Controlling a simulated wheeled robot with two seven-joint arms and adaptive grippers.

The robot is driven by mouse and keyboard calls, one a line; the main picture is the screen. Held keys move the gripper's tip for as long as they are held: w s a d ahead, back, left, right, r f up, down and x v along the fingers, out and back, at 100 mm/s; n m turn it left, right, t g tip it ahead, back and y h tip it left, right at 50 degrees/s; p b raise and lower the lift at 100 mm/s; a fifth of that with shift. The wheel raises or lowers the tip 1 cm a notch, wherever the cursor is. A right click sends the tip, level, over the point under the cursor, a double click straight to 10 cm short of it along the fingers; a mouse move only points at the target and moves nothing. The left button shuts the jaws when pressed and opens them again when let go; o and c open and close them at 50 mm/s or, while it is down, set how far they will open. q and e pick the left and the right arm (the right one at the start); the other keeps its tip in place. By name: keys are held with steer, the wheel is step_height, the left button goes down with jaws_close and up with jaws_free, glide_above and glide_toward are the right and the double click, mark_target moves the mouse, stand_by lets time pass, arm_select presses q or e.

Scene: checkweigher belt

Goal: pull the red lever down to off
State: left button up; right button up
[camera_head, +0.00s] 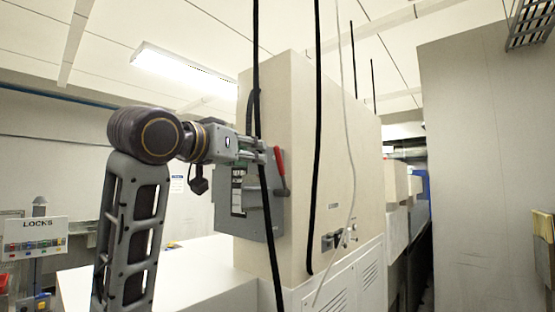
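The red lever (279,170) is on the right side of a grey switch box (262,222), which is mounted on a tall beige cabinet. The lever's red handle points up, leaning slightly left at its top. My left gripper (262,151) is in front of the upper part of the box, just left of the lever's top. Its fingers are small and partly behind a black cable, so I cannot tell whether they are open or touch the lever. My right gripper is not in view.
Black cables (317,120) and a thin pale cord hang in front of the beige cabinet (340,150). A white surface (190,280) lies below the box. A "LOCKS" board (35,237) stands at the far left. A grey wall panel (480,170) is at the right.

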mark_target(277, 159)
arm_select(q)
steer(key=p+x, duration=0.2)
steer(key=x, duration=0.3)
steer(key=p+x, duration=0.1)
steer(key=x, duration=0.5)
steer(key=shift+d+p, duration=0.3)
steer(key=shift+p, duration=0.1)
steer(key=shift+x, duration=0.85)
steer(key=c, duration=0.7)
jaws_close()
